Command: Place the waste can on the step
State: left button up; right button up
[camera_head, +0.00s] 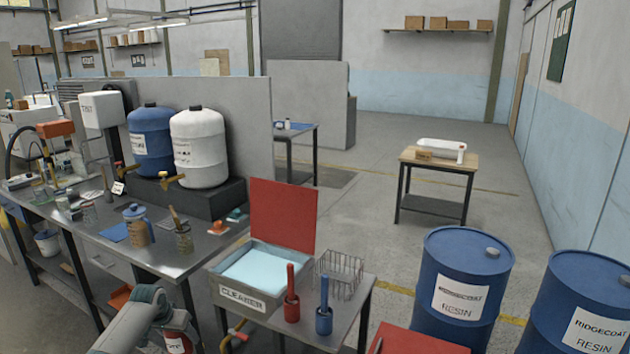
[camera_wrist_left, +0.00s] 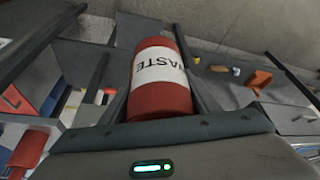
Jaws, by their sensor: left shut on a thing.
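The waste can is a red cylinder with a white band lettered WASTE. It fills the middle of the left wrist view (camera_wrist_left: 160,95), between the two dark fingers of my left gripper, which is shut on it. In the head view, the waste can (camera_head: 178,342) is at the bottom edge, partly cut off, in front of the bench. My left gripper (camera_head: 170,318) is at the end of the pale arm there, largely hidden. I cannot pick out the step with certainty in either view. My right gripper is not in view.
A steel bench (camera_head: 165,250) with jars and tools stands close at left. A cleaner basin (camera_head: 240,299) with a raised red lid, a wire basket (camera_head: 340,275) and red and blue handled tools are to its right. Blue resin drums (camera_head: 459,300) stand at right. Open floor lies beyond.

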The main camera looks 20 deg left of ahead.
pick_arm(q)
jog(key=w+d+r, duration=0.3)
jog(key=d+r, duration=0.3)
jog(key=d, duration=0.5)
jog(key=w+d+r+m, duration=0.1)
jog(key=w+d+r, duration=0.2)
jog(key=d+r, duration=0.5)
jog(key=w+d+r, duration=0.3)
jog(key=d+r, duration=0.1)
jog(key=d, duration=0.9)
jog(key=s+d+r+m, duration=0.1)
jog(key=s+d+r, duration=0.15)
jog(key=d, duration=0.25)
jog(key=s+d+r+h, duration=0.1)
jog(key=s+d+r, duration=0.15)
jog(key=d, duration=0.25)
jog(key=s+d+r+m, duration=0.1)
jog(key=s+d+r, duration=0.1)
jog(key=s+d, duration=0.25)
jog(key=s+d+r+m, duration=0.15)
jog(key=s+d, duration=0.25)
jog(key=s, duration=0.4)
jog(key=a+f+n+b, duration=0.1)
jog(key=a+f+b, duration=0.1)
jog(key=a, duration=0.3)
jog(key=shift+w+a+f+b, duration=0.25)
jog(key=shift+a+f+b, duration=0.15)
jog(key=shift+b, duration=0.15)
